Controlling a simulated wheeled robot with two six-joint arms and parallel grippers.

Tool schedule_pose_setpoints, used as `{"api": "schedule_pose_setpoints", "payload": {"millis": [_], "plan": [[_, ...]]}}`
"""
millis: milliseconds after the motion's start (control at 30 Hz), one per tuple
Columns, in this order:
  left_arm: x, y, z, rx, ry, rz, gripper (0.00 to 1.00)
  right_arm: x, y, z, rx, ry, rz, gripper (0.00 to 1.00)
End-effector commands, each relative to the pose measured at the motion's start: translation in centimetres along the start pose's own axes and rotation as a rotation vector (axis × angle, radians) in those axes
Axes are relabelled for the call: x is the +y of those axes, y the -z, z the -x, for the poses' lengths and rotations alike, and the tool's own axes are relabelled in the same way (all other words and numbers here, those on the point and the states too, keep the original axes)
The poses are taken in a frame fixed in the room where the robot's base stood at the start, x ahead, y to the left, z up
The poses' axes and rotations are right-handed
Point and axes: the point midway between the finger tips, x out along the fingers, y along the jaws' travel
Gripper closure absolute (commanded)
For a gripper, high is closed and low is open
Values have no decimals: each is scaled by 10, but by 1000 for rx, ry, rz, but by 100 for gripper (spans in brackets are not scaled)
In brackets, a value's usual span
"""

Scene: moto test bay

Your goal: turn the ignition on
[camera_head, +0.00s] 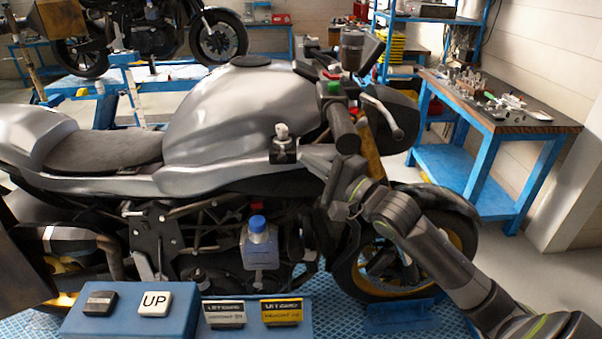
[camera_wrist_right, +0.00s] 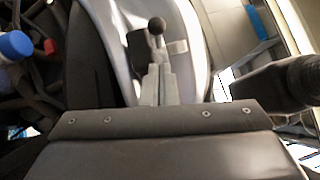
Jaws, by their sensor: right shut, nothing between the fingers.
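The ignition switch is a small black block (camera_head: 284,155) on the motorcycle's silver side, below the tank. A pale key-like knob (camera_head: 281,131) stands up from it. In the right wrist view, a dark ball-topped knob (camera_wrist_right: 157,27) shows just beyond my fingertips. My right gripper (camera_head: 308,156) comes in from the right, close beside the black block. Its fingers are shut and empty, and they also show in the right wrist view (camera_wrist_right: 157,75). I cannot tell whether they touch the switch. My left gripper is not in view.
The handlebar grip (camera_head: 342,128) and a lever (camera_head: 384,117) rise close to my right wrist. A blue-capped bottle (camera_head: 259,245) hangs below the switch. A blue workbench (camera_head: 500,123) stands at the right.

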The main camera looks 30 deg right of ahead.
Motion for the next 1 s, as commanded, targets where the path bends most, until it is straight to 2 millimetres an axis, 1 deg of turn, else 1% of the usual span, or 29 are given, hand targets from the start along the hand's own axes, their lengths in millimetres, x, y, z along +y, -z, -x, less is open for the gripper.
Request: {"api": "schedule_pose_setpoints", "payload": {"millis": [33,300,767,1000], "plan": [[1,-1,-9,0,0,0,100,3,-4,-4,-3,5,0,100],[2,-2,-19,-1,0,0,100,0,-16,-16,-1,2,1,100],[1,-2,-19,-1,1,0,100,0,-18,-17,1,-1,1,100],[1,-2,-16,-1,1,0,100,1,-24,-24,10,3,-1,100]]}}
